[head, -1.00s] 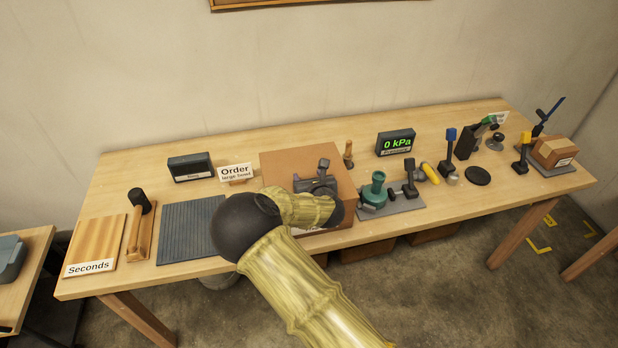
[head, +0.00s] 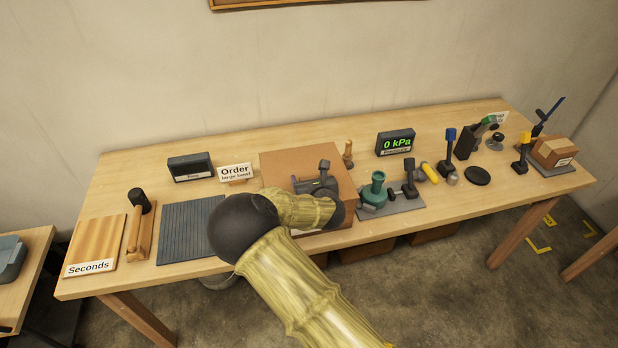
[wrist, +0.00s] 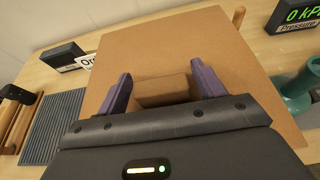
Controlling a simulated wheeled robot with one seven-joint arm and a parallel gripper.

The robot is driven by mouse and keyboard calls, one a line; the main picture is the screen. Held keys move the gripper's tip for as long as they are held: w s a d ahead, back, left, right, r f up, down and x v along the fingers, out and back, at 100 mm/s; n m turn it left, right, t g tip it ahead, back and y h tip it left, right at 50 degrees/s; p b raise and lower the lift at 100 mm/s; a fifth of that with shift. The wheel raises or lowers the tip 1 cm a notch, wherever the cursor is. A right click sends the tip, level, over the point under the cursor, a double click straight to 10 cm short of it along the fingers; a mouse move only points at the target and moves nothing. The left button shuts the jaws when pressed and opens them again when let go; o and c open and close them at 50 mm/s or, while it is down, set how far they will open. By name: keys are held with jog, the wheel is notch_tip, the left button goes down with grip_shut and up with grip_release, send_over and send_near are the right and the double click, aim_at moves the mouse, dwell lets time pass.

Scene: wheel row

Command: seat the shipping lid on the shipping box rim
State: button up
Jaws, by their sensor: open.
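The shipping lid (head: 287,163) is a flat brown square panel at the middle of the table. In the wrist view the lid (wrist: 165,46) fills the centre, with a brown block-shaped grip (wrist: 163,90) standing on it. The shipping box (head: 335,239) shows only as a brown side below the lid's front edge. My arm and the lid hide most of it, so I cannot tell how closely the lid meets the rim. My gripper (head: 318,188) is over the lid. In the wrist view my gripper (wrist: 161,88) is open, one purple finger on either side of the grip, with gaps.
Left of the lid lie a ribbed grey mat (head: 185,228), a mallet (head: 138,215) and the Seconds board (head: 97,240). The Order sign (head: 236,172) stands behind. A green device (head: 375,191) on a grey plate stands close on the right. A pressure display (head: 396,142) is behind it.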

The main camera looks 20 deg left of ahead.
jog(key=shift+v, duration=1.35)
jog(key=shift+o, duration=0.2)
jog(key=o, duration=0.5)
jog(key=shift+o, duration=0.7)
